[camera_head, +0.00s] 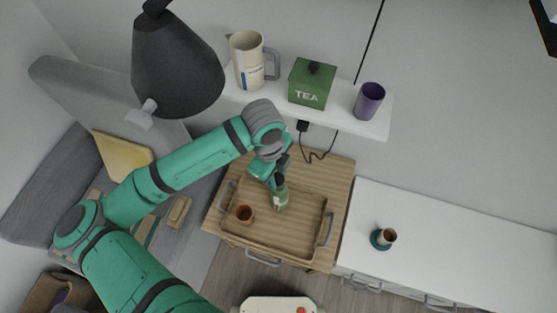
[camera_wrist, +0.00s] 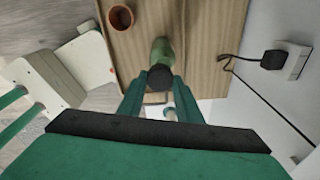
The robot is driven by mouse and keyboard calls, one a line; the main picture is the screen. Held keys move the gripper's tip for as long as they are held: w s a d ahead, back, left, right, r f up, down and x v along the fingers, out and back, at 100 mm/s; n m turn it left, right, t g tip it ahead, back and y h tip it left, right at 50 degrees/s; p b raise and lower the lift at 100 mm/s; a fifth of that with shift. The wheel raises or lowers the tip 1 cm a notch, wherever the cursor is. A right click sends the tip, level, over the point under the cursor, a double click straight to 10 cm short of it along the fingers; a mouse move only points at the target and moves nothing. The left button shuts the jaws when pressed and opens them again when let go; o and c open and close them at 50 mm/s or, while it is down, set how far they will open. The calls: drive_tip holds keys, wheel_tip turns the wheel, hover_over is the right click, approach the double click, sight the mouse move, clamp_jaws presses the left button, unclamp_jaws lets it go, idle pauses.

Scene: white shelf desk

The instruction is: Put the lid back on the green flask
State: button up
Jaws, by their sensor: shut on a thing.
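The green flask (camera_head: 281,200) stands upright on the wooden tray, in its upper middle part. It also shows in the wrist view (camera_wrist: 163,51). My gripper (camera_head: 273,182) is shut on a black lid (camera_wrist: 160,77), which lies between the fingertips in the wrist view. The lid is at the top end of the flask in both views. I cannot tell whether it is seated on the neck or just above it, because the lid and fingers hide the flask's mouth.
A brown cup (camera_head: 244,214) stands left of the flask on the tray (camera_head: 279,245). A black lamp (camera_head: 177,72) hangs near my arm. The white counter (camera_head: 460,250) is mostly clear.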

drive_tip(key=shift+w+d+r, duration=0.35)
drive_tip(key=shift+w, duration=0.05)
drive_tip(key=shift+f, duration=3.1)
drive_tip(key=shift+f, duration=0.1)
idle(0.3)
drive_tip(key=o, duration=1.6)
drive_tip(key=shift+c, duration=0.2)
drive_tip(key=shift+r, duration=3.5)
